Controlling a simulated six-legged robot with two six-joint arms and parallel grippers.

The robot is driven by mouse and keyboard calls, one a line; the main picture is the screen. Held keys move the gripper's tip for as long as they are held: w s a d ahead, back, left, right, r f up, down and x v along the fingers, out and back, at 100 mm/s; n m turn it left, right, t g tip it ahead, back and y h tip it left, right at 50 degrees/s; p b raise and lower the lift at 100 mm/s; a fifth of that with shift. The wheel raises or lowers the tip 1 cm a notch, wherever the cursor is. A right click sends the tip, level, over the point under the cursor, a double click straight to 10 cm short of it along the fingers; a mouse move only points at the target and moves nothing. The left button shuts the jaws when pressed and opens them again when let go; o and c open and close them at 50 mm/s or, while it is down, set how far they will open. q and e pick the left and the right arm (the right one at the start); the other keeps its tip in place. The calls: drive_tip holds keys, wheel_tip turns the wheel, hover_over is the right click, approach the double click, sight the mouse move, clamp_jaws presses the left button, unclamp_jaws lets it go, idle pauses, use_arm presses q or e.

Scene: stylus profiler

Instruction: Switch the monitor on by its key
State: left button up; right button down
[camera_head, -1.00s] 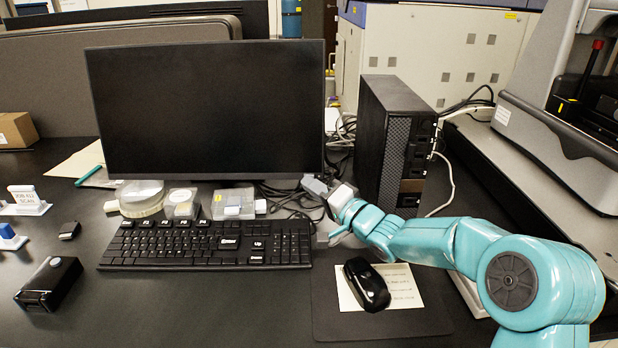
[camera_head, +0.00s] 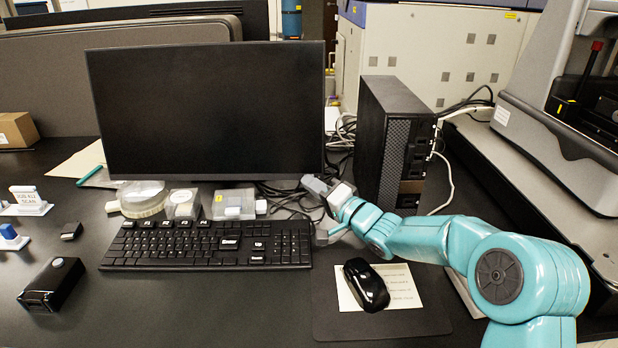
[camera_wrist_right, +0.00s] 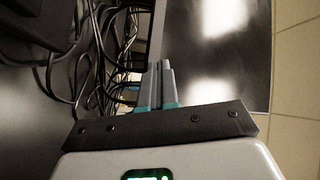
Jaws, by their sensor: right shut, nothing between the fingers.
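The monitor (camera_head: 205,110) stands at the back of the desk with a dark, blank screen. In the right wrist view, a broad dark panel with bright reflections (camera_wrist_right: 215,60) fills the upper right and looks like its screen. I cannot make out the monitor's key in either view. My right gripper (camera_head: 308,184) is just below the monitor's lower right corner. Its fingers (camera_wrist_right: 157,68) are shut and empty, pointing at the panel's edge. I cannot tell whether they touch it. My left gripper is not in view.
A black keyboard (camera_head: 208,244) lies in front of the monitor, with small clear boxes (camera_head: 233,204) behind it. A black computer tower (camera_head: 393,140) stands right of my gripper. Loose cables (camera_wrist_right: 90,65) hang behind the monitor. A mouse (camera_head: 366,285) lies on a note and pad.

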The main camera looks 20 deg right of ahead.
drive_tip(key=shift+w, duration=0.2)
drive_tip(key=shift+s, duration=0.15)
idle(0.4)
drive_tip(key=shift+s+a+r, duration=0.15)
drive_tip(key=shift+s, duration=0.45)
drive_tip(key=s, duration=0.1)
drive_tip(key=s+a+b, duration=0.1)
drive_tip(key=s, duration=0.1)
drive_tip(key=s+r, duration=0.1)
drive_tip(key=shift+s+a+b, duration=0.25)
drive_tip(key=shift+s+b, duration=0.1)
drive_tip(key=shift+b, duration=0.05)
idle(0.4)
